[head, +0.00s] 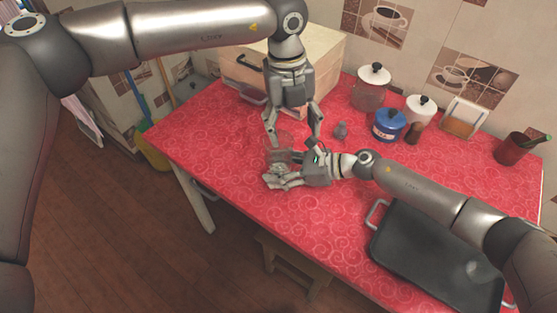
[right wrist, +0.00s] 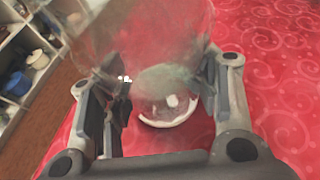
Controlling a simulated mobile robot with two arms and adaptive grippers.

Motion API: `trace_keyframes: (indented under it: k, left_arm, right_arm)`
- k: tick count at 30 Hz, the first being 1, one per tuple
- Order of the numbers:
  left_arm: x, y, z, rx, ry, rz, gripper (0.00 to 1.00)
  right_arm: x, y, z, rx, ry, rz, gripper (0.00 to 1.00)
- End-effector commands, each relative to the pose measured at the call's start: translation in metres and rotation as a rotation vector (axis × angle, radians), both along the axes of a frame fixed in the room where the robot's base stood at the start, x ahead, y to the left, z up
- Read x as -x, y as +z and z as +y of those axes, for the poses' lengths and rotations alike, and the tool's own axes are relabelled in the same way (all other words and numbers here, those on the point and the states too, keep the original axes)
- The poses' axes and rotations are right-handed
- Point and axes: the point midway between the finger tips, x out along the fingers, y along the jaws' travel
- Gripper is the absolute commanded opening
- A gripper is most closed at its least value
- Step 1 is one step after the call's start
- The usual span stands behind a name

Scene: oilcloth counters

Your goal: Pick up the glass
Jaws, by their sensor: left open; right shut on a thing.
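The clear glass (head: 279,155) is faint against the red cloth in the head view, and its outline is hard to make out. It fills the upper middle of the right wrist view (right wrist: 150,45), see-through, between the two fingers. My right gripper (head: 273,176) comes in from the right, low over the table, and is shut on the glass. In the right wrist view its fingers (right wrist: 150,88) stand on both sides of the glass. My left gripper (head: 294,138) points down with its fingers spread, just behind the glass. I cannot tell whether the glass touches the cloth.
Behind stand a wooden bread box (head: 313,50), a glass jar (head: 371,90), a blue pot (head: 387,126), a white jar (head: 420,108) and a small grey bottle (head: 340,131). A black tray (head: 425,255) lies at the right front. The table's left part is clear.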

Motion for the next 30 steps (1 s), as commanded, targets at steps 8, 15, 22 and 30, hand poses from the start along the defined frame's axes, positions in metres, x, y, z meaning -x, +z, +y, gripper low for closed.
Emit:
trace_keyframes:
  k: [8,15,22,30]
  left_arm:
    - [0.079,-0.056,-0.088,0.357,-0.101,0.182,0.66]
    - [0.142,-0.059,-0.152,0.700,-0.091,0.318,0.66]
    - [0.179,-0.033,-0.194,1.029,0.018,0.423,0.66]
    - [0.183,0.008,-0.210,1.388,0.265,0.505,0.66]
  right_arm:
    - [0.000,0.000,0.000,0.000,0.000,0.000,0.26]
    - [0.000,0.000,0.000,0.000,0.000,0.000,0.26]
    - [0.000,0.000,0.000,0.000,0.000,0.000,0.26]
    - [0.000,0.000,0.000,0.000,0.000,0.000,0.26]
